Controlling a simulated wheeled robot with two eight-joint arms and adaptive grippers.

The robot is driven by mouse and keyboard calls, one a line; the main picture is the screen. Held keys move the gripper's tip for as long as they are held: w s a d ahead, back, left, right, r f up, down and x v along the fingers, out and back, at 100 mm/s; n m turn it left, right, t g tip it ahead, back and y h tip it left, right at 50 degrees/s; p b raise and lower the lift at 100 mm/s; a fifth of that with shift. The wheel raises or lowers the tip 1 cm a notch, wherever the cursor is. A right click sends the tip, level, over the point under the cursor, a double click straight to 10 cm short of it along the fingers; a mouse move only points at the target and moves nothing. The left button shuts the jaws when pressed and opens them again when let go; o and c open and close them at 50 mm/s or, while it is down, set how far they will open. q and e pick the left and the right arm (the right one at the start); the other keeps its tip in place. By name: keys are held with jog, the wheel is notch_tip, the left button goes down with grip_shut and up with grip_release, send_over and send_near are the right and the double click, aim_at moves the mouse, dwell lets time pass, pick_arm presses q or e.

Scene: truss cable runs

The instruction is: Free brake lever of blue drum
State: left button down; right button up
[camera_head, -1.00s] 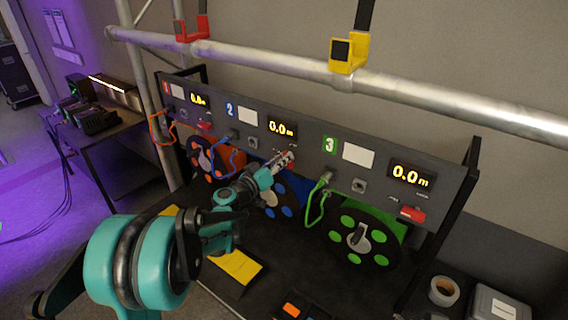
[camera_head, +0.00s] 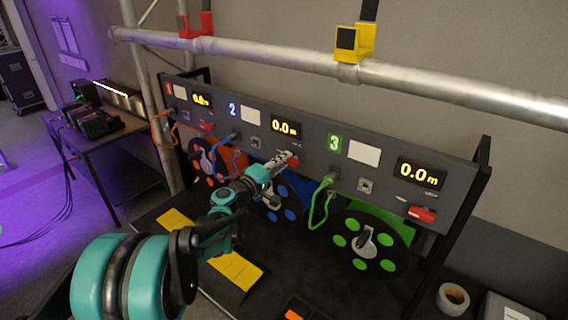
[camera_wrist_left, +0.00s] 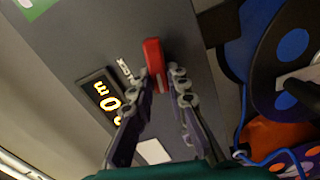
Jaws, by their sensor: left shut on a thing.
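The blue drum (camera_head: 290,214), a dark disc with blue spots, sits under panel number 2, partly hidden by my left arm. It also shows at the right of the left wrist view (camera_wrist_left: 292,43). Its brake lever is a small red block (camera_wrist_left: 153,54) on the panel face, below the 0.0 m display. My left gripper (camera_head: 284,158) is at this lever. In the wrist view its two fingers (camera_wrist_left: 162,78) lie on either side of the lever's lower part, shut on it. My right gripper is out of view.
The orange drum (camera_head: 203,160) stands to the left and the green drum (camera_head: 345,239) to the right, each below the panel (camera_head: 310,149). A green cable (camera_head: 318,205) hangs beside the green drum. A truss pipe (camera_head: 270,57) runs above. Yellow pads (camera_head: 238,269) lie in front.

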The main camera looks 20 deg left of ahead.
pick_arm(q)
jog(key=shift+f+n+b, duration=0.25)
jog(key=shift+n+b, duration=0.05)
jog(key=shift+n, duration=0.8)
jog(key=c, duration=1.5)
grip_release()
jog(key=shift+a, duration=0.1)
jog(key=v, duration=1.2)
